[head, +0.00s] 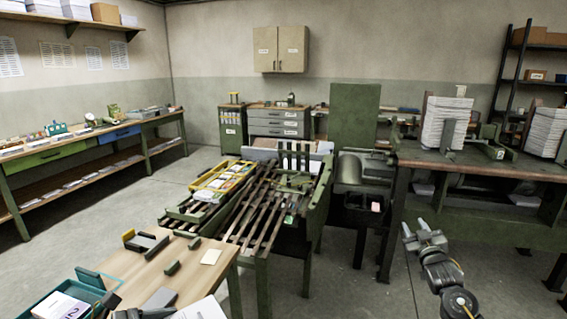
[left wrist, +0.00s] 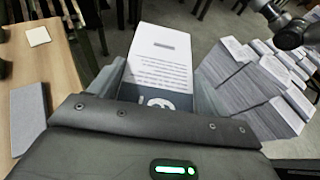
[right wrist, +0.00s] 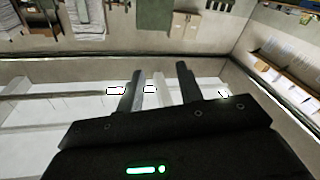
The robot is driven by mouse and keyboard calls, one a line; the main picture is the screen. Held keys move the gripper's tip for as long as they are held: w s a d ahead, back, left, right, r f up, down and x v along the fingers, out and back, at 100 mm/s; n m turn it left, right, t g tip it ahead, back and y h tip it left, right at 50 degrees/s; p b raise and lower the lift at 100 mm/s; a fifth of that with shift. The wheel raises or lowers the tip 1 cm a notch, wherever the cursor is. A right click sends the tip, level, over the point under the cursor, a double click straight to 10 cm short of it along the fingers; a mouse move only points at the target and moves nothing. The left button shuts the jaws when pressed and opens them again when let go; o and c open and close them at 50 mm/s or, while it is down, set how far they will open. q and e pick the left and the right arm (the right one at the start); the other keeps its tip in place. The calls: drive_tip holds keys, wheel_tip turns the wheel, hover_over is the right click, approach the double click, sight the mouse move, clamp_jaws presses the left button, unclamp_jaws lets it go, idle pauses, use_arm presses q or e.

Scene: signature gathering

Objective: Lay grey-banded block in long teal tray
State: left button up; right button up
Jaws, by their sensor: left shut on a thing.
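My left gripper (left wrist: 158,88) is shut on a white printed block (left wrist: 163,62) in the left wrist view. The block has lines of text and a grey patch with a pale figure close to the jaws. A white block (head: 203,309), apparently the same one, shows at the bottom edge of the head view, where the left gripper is not clear. A teal tray (head: 91,279) is at the bottom left, partly cut off. A white block (head: 58,307) marked with a figure lies in it. My right gripper (head: 424,236) is open and empty, also in the right wrist view (right wrist: 160,85).
The wooden table (head: 188,274) bears a cream pad (head: 211,257), a grey block (head: 159,298) and a dark grey holder (head: 146,243). Several paper stacks (left wrist: 262,88) stand right of the held block. A slatted machine (head: 265,205) lies beyond; a green bench (head: 480,163) is at right.

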drive_tip(key=s+a+f+g, duration=0.15)
drive_tip(key=s+f, duration=0.35)
drive_tip(key=f, duration=0.7)
drive_tip(key=s+a+f+g, duration=0.1)
drive_tip(key=s+f+g, duration=0.25)
drive_tip(key=f, duration=0.75)
drive_tip(key=s+a+f+g, duration=0.15)
drive_tip(key=s+f, duration=0.35)
drive_tip(key=f, duration=0.7)
drive_tip(key=s+a+f+g, duration=0.1)
drive_tip(key=s+f+g, duration=0.2)
drive_tip(key=s+f, duration=0.85)
drive_tip(key=s+a+f+g+y, duration=0.1)
drive_tip(key=s+a+f+g, duration=0.1)
drive_tip(key=s+f, duration=0.7)
drive_tip(key=s+a+f+g, duration=0.2)
drive_tip(key=s+f, duration=0.3)
drive_tip(key=s, duration=0.8)
drive_tip(key=s+a+f+g, duration=0.1)
drive_tip(key=s+f+g, duration=0.1)
drive_tip(key=s, duration=0.9)
drive_tip(key=s+a+f+g, duration=0.1)
drive_tip(key=s+f+g, duration=0.1)
drive_tip(key=s, duration=1)
drive_tip(key=shift+s+a+f+m, duration=0.15)
drive_tip(key=shift+a+f+m, duration=0.2)
drive_tip(key=shift+f, duration=0.2)
